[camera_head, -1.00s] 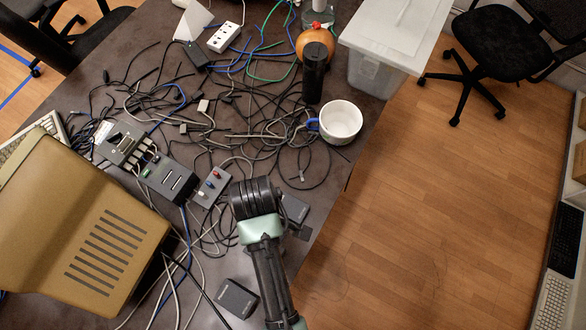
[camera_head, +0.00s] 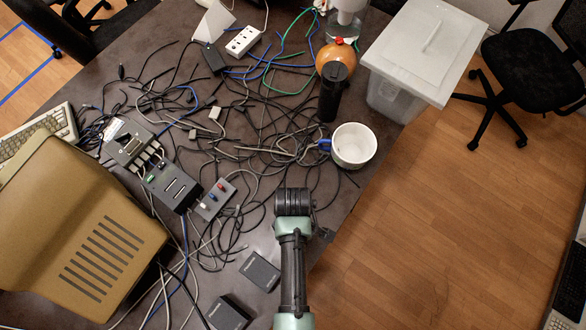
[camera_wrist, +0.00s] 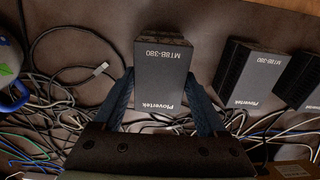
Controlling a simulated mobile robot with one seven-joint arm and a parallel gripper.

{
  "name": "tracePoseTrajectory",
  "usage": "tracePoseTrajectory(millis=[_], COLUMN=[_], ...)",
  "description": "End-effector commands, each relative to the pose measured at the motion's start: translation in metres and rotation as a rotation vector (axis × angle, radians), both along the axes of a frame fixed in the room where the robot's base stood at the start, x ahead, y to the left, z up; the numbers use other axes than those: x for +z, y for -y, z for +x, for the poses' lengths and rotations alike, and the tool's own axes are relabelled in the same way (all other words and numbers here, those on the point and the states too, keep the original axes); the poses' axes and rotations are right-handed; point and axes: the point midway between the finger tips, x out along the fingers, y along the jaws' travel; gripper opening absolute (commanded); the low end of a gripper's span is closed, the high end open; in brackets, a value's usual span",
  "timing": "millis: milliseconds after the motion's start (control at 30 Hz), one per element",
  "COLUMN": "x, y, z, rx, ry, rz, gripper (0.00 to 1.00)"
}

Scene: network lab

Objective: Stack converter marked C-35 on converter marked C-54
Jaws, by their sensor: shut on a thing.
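My gripper (camera_head: 293,203) is over the table near its right edge. In the wrist view my gripper (camera_wrist: 160,100) is shut on a dark grey box-shaped converter (camera_wrist: 161,72) printed "Plovertek MT8B-380". The held converter looks larger than the others there; its height above the table is unclear. In the head view it is hidden by my gripper and arm. Two similar converters stand apart from it on the table: a nearer one (camera_head: 260,271), also in the wrist view (camera_wrist: 250,80), and another at the bottom (camera_head: 228,313), also in the wrist view (camera_wrist: 300,82). No C-35 or C-54 mark is readable.
Tangled cables (camera_head: 255,135) cover the middle of the table. A white mug (camera_head: 354,146) and a black cylinder (camera_head: 331,92) stand beyond my gripper. A beige monitor (camera_head: 85,235) and a small switch box (camera_head: 215,200) are to the left. The floor lies right of the table edge.

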Motion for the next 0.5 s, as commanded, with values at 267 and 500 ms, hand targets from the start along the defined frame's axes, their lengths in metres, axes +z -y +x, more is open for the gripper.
tracePoseTrajectory(millis=[267, 500], x=[-0.018, -0.02], y=[0.0, 0.0], z=[0.001, 0.001], rx=[0.0, 0.0], ry=[0.004, 0.002], rz=[0.0, 0.0], gripper=[0.01, 0.01])
